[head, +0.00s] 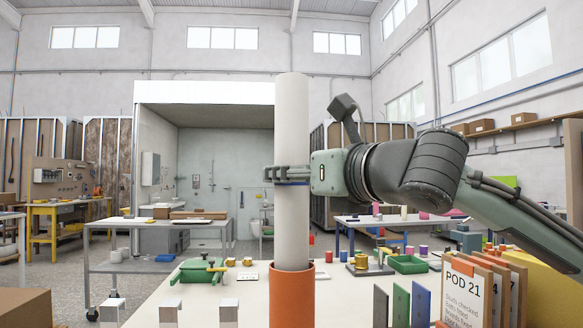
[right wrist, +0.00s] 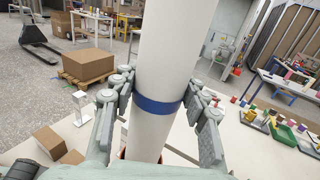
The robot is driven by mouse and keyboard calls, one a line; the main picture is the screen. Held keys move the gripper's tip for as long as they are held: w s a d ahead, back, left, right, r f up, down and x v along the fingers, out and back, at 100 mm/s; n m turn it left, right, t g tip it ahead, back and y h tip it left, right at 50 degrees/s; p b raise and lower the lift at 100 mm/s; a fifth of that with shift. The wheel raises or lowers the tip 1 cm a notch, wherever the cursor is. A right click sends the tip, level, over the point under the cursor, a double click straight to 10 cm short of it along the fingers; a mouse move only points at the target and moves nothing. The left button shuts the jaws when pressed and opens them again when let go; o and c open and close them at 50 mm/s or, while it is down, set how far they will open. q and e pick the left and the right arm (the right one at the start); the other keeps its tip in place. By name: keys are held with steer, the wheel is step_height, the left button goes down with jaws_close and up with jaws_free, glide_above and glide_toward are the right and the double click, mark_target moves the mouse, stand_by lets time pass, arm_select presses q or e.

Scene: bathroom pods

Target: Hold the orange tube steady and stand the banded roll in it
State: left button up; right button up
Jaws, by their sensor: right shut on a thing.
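The banded roll (head: 292,125) is a long white cylinder with a blue band (head: 292,183). It stands upright, and its lower end is at the mouth of the orange tube (head: 292,300), seemingly just inside the rim. How deep it sits is hidden. The tube stands upright at the front of the pale table, its lower part cut off by the picture edge. My right gripper (head: 284,174) is shut on the roll at the blue band. In the right wrist view its fingers flank the roll (right wrist: 168,50). My left gripper is not in view.
A green tool (head: 200,270) lies left of the tube. Metal posts (head: 228,310) stand at the front left. Upright coloured boards (head: 400,305) and a "POD 21" card (head: 468,295) stand at the right. A green tray (head: 408,264) and small coloured pieces lie behind.

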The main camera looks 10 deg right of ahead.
steer(key=shift+f, duration=0.85)
steer(key=o, duration=1.3)
steer(key=shift+o, duration=0.2)
steer(key=v, duration=1.2)
